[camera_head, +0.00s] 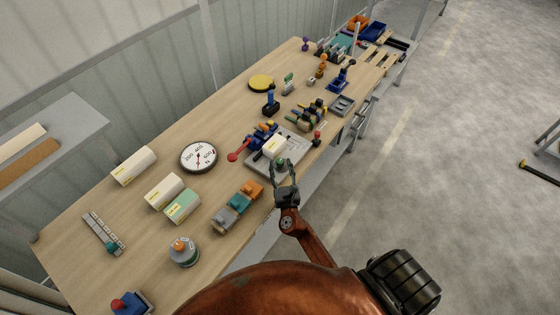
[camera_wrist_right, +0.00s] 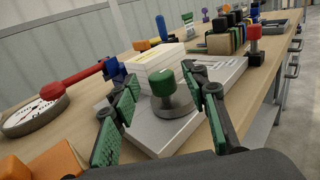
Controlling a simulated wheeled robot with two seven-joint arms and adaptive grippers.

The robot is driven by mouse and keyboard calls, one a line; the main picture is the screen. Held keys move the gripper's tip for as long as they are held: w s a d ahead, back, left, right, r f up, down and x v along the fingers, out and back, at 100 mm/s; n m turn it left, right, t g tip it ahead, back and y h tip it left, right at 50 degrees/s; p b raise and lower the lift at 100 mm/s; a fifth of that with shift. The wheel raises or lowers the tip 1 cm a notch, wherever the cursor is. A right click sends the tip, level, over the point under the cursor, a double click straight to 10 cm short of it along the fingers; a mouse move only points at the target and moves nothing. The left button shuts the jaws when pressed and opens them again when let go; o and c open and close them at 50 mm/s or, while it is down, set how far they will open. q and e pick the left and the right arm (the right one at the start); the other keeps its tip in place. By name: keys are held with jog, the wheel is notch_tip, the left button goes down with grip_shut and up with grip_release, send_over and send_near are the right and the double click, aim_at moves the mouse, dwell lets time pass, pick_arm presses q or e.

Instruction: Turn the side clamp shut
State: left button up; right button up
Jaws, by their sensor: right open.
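A grey metal plate (camera_head: 297,151) lies near the table's front edge, with a pale block (camera_head: 274,145) on it. A green knob (camera_wrist_right: 163,83) on a round grey base (camera_wrist_right: 173,101) stands at the plate's near side, beside the pale block (camera_wrist_right: 161,62). A red-handled lever (camera_head: 238,153) with a blue body extends left of the plate; its handle also shows in the wrist view (camera_wrist_right: 72,82). Which of these is the side clamp is not marked. My right gripper (camera_head: 284,169) is open, its green-padded fingers on either side of the knob in the wrist view. Contact is not clear. My left gripper is out of view.
A teal, grey and orange fixture (camera_head: 237,207) stands left of my right gripper. A small red-topped post (camera_head: 317,137) stands at the plate's right. A round dial (camera_head: 199,157) lies farther left. Open floor lies right of the table.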

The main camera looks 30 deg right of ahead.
jog(key=shift+x, duration=1.45)
jog(key=shift+c, duration=0.3)
grip_shut()
